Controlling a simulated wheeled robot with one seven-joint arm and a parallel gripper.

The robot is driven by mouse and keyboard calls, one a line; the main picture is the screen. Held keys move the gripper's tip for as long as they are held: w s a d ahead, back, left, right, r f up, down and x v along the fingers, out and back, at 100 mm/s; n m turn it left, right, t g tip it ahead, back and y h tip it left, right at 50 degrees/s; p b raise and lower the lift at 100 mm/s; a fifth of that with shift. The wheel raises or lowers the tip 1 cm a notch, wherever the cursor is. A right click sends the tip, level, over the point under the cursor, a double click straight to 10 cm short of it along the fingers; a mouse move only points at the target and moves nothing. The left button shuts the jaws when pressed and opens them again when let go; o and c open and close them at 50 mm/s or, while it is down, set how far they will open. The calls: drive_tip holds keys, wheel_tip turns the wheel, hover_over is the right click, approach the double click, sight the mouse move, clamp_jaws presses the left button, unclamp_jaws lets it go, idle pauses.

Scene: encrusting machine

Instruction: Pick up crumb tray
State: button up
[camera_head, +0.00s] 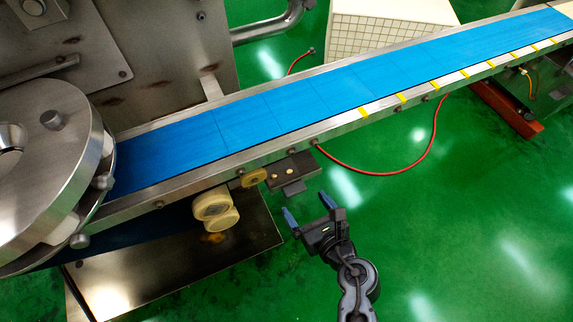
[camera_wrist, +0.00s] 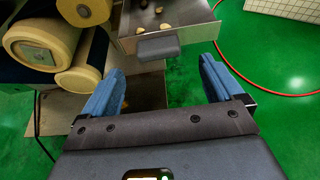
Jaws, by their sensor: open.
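The crumb tray (camera_head: 290,168) is a small dark metal tray at the near side of the conveyor, with a handle (camera_head: 294,188) on its near edge. A few pale crumbs lie in it. In the wrist view the tray (camera_wrist: 204,29) is at the top centre, and its grey handle (camera_wrist: 158,47) points toward me. My gripper (camera_head: 309,212) is open and empty, just short of the handle in the head view. In the wrist view its two blue fingers (camera_wrist: 160,85) are spread, with the handle ahead of the gap. The fingers do not appear to touch the handle.
A blue conveyor belt (camera_head: 270,108) runs behind the tray. Cream rollers (camera_head: 214,209) and a metal plate (camera_head: 180,265) are to the left. A red hose (camera_head: 400,172) curves over the green floor to the right. The floor around my arm is clear.

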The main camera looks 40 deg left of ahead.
sight(297, 194)
drive_tip(key=x, duration=0.4)
drive_tip(key=shift+w+a+b, duration=0.1)
drive_tip(key=shift+a+b, duration=0.2)
drive_tip(key=shift+b, duration=0.1)
drive_tip(key=c, duration=1.3)
